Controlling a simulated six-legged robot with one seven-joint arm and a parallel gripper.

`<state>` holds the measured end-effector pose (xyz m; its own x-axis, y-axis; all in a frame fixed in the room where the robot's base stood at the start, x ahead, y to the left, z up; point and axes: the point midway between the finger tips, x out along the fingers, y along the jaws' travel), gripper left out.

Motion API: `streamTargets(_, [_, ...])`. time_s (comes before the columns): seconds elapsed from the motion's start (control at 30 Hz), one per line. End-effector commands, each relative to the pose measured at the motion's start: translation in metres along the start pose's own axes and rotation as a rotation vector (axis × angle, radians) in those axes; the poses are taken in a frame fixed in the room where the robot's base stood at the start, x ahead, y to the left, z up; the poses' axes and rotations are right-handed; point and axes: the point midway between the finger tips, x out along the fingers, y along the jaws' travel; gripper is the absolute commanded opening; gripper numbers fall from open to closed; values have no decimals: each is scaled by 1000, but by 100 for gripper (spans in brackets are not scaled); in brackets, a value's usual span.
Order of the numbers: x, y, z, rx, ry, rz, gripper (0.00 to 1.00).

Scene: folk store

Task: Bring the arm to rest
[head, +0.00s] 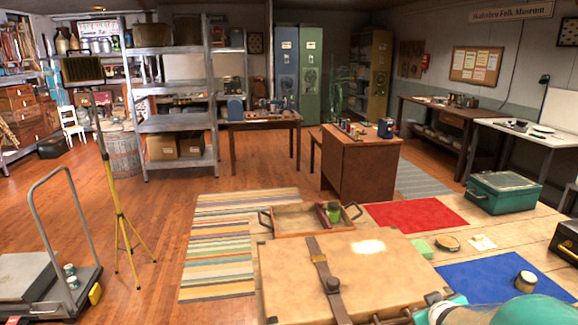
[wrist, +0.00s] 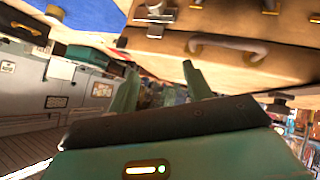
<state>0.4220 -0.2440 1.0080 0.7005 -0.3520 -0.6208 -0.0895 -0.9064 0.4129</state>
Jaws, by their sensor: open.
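My gripper (wrist: 158,84) shows in the wrist view with its two green fingers apart and nothing between them. Beyond the fingers is a tan case (wrist: 240,70) with a dark curved handle, seen at an odd tilt. In the head view, a teal part of my arm fills the bottom right corner, by the right front corner of the tan case (head: 282,268). The fingers cannot be made out in the head view.
The worktable holds a wooden tray (head: 290,228) with handles, a red mat (head: 415,214), a blue mat (head: 480,283) with a small jar (head: 525,281), a green block (head: 421,247) and a teal box (head: 505,192). A yellow tripod (head: 122,225) stands left on open floor.

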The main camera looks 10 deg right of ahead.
Motion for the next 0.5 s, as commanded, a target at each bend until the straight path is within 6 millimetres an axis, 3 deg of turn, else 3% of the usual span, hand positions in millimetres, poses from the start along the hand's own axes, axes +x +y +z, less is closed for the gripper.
streamTargets(0.03, [-18,-10,-16,7,-13,4,50])
streamTargets(0.2, [-77,-48,-41,78,-94,-29,50])
streamTargets(0.37, [-141,-96,-49,144,-168,-136,50])
streamTargets(0.5, [-198,-137,-42,178,-235,-271,50])
